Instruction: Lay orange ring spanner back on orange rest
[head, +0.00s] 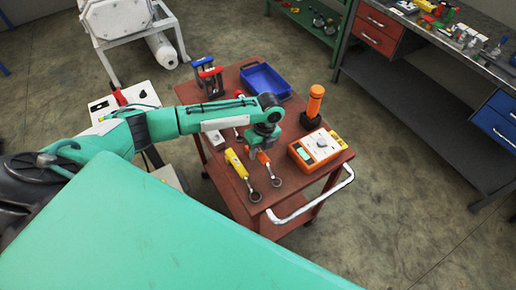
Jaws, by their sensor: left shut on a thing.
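The orange ring spanner (264,161) is on the right side of my left gripper (257,151), over the red cart top. Its handle reaches up to the fingers, and its metal ring end points toward the cart's front edge. My left gripper comes down from above and is shut on the handle end, which the fingers partly hide. I cannot tell whether the spanner touches its rest or is held just above. The orange rest cannot be made out under the spanner and gripper. My right gripper is not in view.
A yellow ring spanner (236,164) lies just left. An orange meter box (315,148) and an orange torch-like cylinder (314,101) stand to the right. A blue tray (265,79) is behind. The red cart (290,188) has a white handle (322,199) at its front right.

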